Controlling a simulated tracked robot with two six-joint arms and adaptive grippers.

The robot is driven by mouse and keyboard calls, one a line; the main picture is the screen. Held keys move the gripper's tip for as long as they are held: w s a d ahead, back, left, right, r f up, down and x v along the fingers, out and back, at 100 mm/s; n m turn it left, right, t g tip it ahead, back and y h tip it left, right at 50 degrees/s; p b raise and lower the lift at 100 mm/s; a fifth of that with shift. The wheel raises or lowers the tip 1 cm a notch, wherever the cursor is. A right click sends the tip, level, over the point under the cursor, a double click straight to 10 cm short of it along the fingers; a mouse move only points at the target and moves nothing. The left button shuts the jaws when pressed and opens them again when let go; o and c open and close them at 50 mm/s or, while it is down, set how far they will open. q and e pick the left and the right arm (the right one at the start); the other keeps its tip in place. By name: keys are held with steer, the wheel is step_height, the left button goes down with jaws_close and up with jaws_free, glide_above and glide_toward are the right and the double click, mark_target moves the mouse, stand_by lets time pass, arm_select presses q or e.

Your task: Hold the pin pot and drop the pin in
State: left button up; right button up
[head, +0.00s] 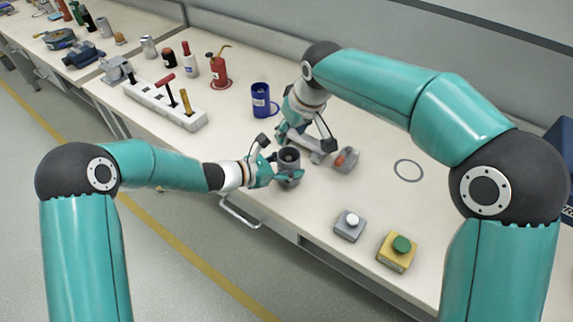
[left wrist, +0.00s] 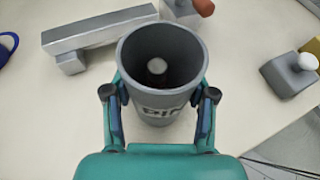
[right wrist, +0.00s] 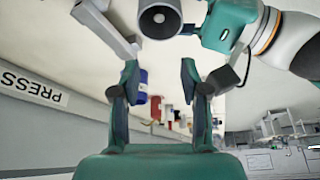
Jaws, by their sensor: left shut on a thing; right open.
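The grey pin pot (head: 289,177) stands upright near the bench's front edge. My left gripper (head: 274,170) is shut around its sides. The left wrist view looks down into the pot (left wrist: 158,112), where a light round end, seemingly the pin (left wrist: 157,66), shows inside. My right gripper (head: 305,138) is just behind the pot, open. In the right wrist view its fingers (right wrist: 158,80) have nothing between them, and the pot's mouth (right wrist: 158,20) shows above them. Whether the pin touches the pot's bottom is hard to tell.
A grey bar-shaped fixture (left wrist: 98,34) lies close behind the pot, with an orange-ended part (head: 347,158) beside it. A blue mug (head: 261,100) stands behind. Grey and yellow button boxes (head: 349,226) (head: 397,252) are at the front right. A ring mark (head: 408,170) lies on clear bench.

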arm_select(q)
steer(key=shift+s, duration=0.1)
arm_select(e)
steer(key=v, duration=1)
steer(key=shift+s+r, duration=0.2)
steer(key=shift+r, duration=0.1)
steer(key=shift+d, duration=0.1)
arm_select(q)
steer(key=o, duration=1.2)
